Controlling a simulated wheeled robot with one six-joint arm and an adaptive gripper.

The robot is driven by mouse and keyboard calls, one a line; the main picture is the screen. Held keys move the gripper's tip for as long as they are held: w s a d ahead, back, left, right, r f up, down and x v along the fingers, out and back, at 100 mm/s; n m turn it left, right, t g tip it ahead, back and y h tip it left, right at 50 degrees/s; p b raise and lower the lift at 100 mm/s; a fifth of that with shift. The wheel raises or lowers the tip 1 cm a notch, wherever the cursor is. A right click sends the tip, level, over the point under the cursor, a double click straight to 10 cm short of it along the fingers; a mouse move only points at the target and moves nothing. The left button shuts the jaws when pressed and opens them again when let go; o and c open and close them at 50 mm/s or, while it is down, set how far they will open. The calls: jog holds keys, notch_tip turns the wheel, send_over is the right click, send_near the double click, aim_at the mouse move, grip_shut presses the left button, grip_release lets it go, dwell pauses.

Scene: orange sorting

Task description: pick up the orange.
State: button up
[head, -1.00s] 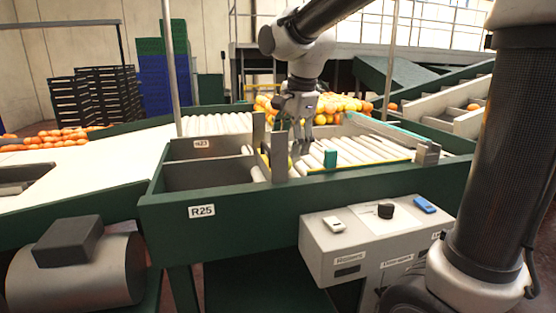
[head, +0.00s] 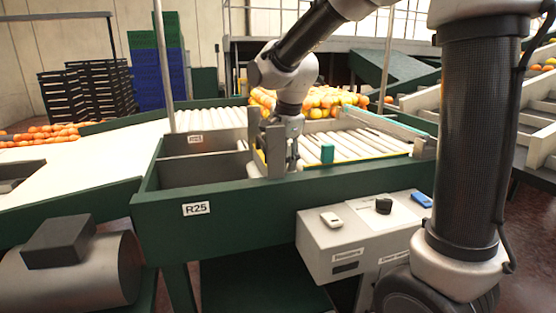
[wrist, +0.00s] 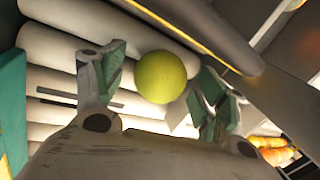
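A round yellow-green fruit (wrist: 160,77) rests on the pale rollers (wrist: 62,55) in the wrist view; no orange-coloured fruit is near my fingers. My gripper (wrist: 163,88) is open, with one finger on each side of the fruit and visible gaps between. In the head view my gripper (head: 291,160) is low over the near left end of the roller bed (head: 345,145), just behind a grey post. The fruit between the fingers is hidden in that view.
A heap of oranges and yellow fruit (head: 322,103) lies beyond the rollers. The green frame wall (head: 240,205) and grey upright plate (head: 275,150) stand close to my gripper. A control box (head: 350,235) is in front.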

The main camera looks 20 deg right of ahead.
jog(key=c, duration=1)
